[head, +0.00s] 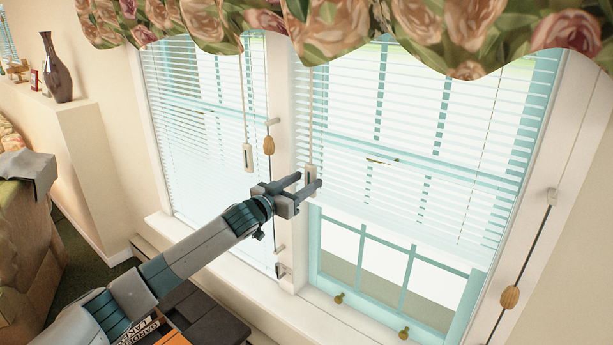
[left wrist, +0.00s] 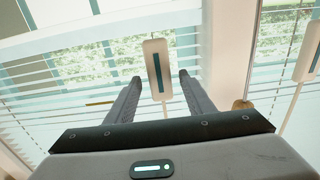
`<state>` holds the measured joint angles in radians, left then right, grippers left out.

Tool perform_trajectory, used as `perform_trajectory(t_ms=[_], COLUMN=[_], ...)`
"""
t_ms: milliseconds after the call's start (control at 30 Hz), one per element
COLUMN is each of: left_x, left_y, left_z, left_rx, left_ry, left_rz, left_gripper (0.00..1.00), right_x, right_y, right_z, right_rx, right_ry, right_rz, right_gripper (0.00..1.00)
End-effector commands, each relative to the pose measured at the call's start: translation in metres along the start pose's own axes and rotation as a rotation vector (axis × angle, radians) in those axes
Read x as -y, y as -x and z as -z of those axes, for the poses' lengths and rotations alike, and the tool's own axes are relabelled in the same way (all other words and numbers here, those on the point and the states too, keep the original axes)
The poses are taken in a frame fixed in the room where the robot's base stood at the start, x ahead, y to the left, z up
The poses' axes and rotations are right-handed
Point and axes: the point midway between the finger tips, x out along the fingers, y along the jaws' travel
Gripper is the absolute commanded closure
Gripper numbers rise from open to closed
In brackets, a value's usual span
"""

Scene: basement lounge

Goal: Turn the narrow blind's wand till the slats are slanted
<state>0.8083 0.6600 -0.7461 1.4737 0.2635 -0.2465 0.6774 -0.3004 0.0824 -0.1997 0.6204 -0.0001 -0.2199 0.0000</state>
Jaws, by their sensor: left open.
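Two blinds hang side by side: the left blind (head: 195,110), which looks narrower from here, and the right blind (head: 410,140). Both show level-looking slats with light gaps; their exact tilt is hard to tell. The left blind's wand has a pale handle (head: 248,158); it also shows in the left wrist view (left wrist: 308,58), apart from my gripper. The right blind's wand has a similar handle (head: 310,173). My left gripper (head: 308,181) is open around this right wand. In the left wrist view its handle (left wrist: 156,68) stands between the spread fingers, with gaps both sides. My right gripper is out of view.
A wooden cord knob (head: 268,145) hangs between the blinds, and another (head: 510,297) at far right. A floral valance (head: 430,35) covers the tops. A vase (head: 56,70) stands on a ledge at left. A dark seat or box (head: 210,315) lies below my arm.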

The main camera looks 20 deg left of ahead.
Motion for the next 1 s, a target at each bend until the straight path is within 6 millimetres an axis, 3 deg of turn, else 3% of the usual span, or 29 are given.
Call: perform_trajectory(t_ms=[200,533,700,733,1000], left_x=[-0.0001,-0.0004,-0.0003,-0.0003,-0.0007], left_y=[-0.013,-0.0144,-0.0143,-0.0143,-0.0143], left_z=[0.0008,0.0,0.0001,0.0001,-0.0001], left_rx=[0.0,0.0,-0.001,-0.001,-0.001], left_ry=[-0.001,-0.001,-0.001,0.0,0.001], left_rz=[0.0,-0.001,-0.001,0.0,0.007], left_gripper=[0.52,0.52,0.9,0.93,0.93], right_x=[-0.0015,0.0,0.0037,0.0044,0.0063], right_y=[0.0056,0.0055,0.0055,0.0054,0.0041], right_z=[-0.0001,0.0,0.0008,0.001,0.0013], right_rx=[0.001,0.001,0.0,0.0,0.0], right_ry=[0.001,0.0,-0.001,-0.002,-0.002], right_rz=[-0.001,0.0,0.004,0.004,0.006], right_gripper=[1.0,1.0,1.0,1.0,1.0])
